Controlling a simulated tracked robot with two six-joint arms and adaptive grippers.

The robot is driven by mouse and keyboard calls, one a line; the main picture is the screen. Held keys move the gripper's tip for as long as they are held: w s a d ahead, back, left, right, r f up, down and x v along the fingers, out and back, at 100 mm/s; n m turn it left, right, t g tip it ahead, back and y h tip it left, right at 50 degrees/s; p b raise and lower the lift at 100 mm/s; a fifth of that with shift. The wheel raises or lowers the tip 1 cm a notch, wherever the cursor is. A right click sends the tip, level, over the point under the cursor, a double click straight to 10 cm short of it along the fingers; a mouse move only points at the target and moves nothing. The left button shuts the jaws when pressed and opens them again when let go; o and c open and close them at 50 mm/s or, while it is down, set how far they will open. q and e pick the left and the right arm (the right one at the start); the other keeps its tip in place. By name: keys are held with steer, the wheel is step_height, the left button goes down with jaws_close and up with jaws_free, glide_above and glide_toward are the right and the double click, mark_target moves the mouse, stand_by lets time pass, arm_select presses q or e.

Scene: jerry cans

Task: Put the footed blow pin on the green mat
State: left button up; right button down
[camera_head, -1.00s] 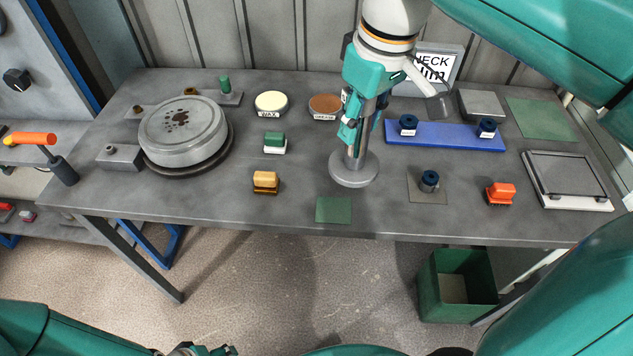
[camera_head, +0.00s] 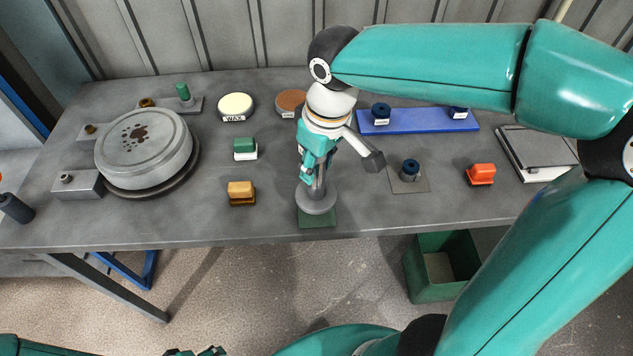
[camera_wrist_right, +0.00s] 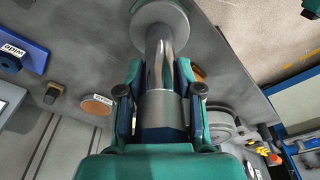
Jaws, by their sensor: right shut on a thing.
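The footed blow pin, a grey metal rod with a round flat foot (camera_head: 315,200), stands upright in my right gripper (camera_head: 314,168). The gripper is shut on its shaft, and the right wrist view shows the fingers on both sides of the shaft (camera_wrist_right: 161,60), with the round foot beyond. The small green mat (camera_head: 318,219) lies near the table's front edge. The foot covers the mat's back part in the head view; I cannot tell whether it touches. Only a sliver of my left gripper (camera_head: 197,352) shows at the bottom edge, too little to read.
A tan-and-brown block (camera_head: 241,192) and a green-and-white block (camera_head: 245,148) stand left of the mat. A dark blue knob on a grey plate (camera_head: 407,183) and an orange block (camera_head: 481,173) stand right. A large round metal lid (camera_head: 143,150) sits further left.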

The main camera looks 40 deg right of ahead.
mark_target(317, 185)
steer(key=shift+f, duration=2.9)
steer(key=shift+f, duration=0.15)
steer(key=c, duration=0.8)
jaws_free()
steer(key=shift+o, duration=0.2)
step_height(317, 185, up, 12)
steer(key=s, duration=0.2)
steer(key=shift+d, duration=0.2)
